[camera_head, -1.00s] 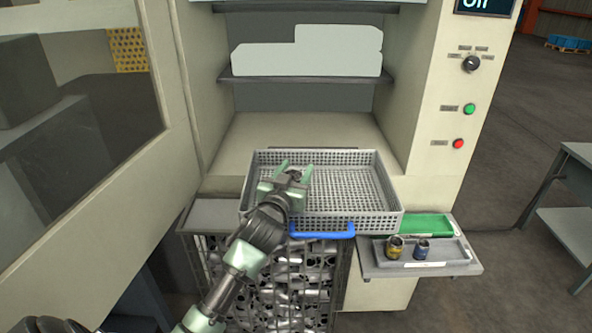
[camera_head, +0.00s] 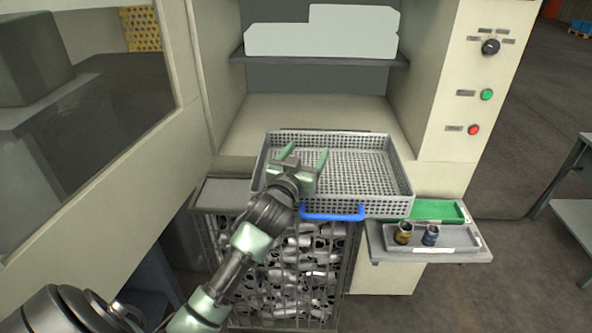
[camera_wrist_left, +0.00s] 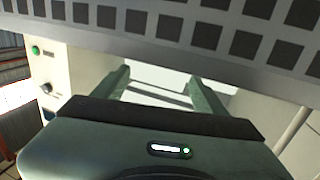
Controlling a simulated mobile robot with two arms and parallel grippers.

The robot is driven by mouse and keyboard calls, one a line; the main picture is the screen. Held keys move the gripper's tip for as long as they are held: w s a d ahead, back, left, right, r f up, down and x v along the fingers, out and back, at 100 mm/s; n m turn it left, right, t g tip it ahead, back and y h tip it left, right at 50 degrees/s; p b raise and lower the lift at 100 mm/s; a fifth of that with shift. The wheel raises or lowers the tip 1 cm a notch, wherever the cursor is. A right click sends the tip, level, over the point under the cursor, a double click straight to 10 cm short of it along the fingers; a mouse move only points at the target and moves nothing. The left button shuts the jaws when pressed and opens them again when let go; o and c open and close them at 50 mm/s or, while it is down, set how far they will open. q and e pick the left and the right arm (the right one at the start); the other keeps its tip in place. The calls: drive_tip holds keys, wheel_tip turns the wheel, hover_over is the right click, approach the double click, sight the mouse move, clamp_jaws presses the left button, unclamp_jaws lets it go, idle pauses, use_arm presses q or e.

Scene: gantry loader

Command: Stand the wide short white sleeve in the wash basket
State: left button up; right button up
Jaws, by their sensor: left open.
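The wash basket (camera_head: 398,204) is a grey perforated tray with a blue handle (camera_head: 333,214), at the mouth of the machine. Its mesh floor looks empty where I can see it. My left gripper (camera_head: 306,156) is open and empty, over the left part of the basket. In the left wrist view its fingers (camera_wrist_left: 163,88) are apart with nothing between them, and a perforated basket wall (camera_wrist_left: 220,42) crosses the top. Many whitish-grey sleeves (camera_head: 305,270) lie jumbled in a wire cage below; I cannot pick out the wide short white one. My right gripper is not in view.
A grey tray (camera_head: 455,240) at the right holds a yellowish sleeve (camera_head: 403,233) and a blue one (camera_head: 431,235). A green tray (camera_head: 440,211) lies behind it. The machine's door (camera_head: 110,170) stands at the left. A table (camera_head: 575,215) is at the far right.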

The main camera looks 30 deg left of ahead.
use_arm(q)
drive_tip(key=b+v, duration=0.2)
drive_tip(key=v, duration=0.8)
drive_tip(key=shift+s, duration=0.3)
